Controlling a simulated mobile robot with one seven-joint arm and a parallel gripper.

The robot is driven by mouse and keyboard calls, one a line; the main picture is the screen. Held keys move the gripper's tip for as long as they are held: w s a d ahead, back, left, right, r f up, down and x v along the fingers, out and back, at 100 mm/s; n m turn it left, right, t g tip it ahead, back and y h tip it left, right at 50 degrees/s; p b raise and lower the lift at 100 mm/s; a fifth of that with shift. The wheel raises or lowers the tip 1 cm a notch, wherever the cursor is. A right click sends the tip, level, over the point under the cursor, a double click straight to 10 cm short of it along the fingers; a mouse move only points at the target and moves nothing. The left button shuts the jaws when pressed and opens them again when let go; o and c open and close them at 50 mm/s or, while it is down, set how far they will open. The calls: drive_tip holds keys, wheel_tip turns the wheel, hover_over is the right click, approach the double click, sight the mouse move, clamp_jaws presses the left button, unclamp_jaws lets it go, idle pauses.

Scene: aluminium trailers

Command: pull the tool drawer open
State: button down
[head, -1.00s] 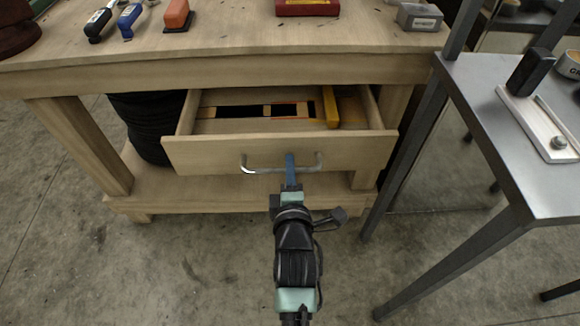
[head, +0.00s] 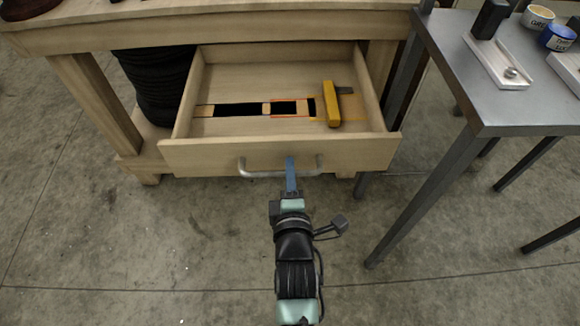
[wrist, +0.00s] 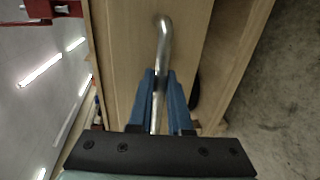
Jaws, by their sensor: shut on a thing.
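The wooden tool drawer (head: 215,155) stands well out of the workbench in the head view, and its inside shows. A curved metal handle (head: 257,174) is fixed across its front. My gripper (head: 290,170) is at the handle, right of its middle, with blue fingers. In the wrist view the two blue fingers (wrist: 160,95) are shut on the handle bar (wrist: 163,45), one on each side of it. Inside the drawer lie a yellow tool (head: 331,104) near the right side and a dark strip with light and red-edged parts (head: 240,110).
The wooden workbench (head: 240,37) is behind and above the drawer. A grey metal table (head: 480,90) with jars and a white-based tool stands close on the right. A black ribbed stack (head: 155,85) sits under the bench at left. Concrete floor in front is clear.

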idle(0.3)
drive_tip(key=c, duration=0.8)
unclamp_jaws()
drive_tip(key=shift+c, duration=0.2)
drive_tip(key=shift+s, duration=0.1)
drive_tip(key=p+v, duration=0.2)
drive_tip(key=v, duration=1.1)
drive_tip(key=shift+p, duration=0.35)
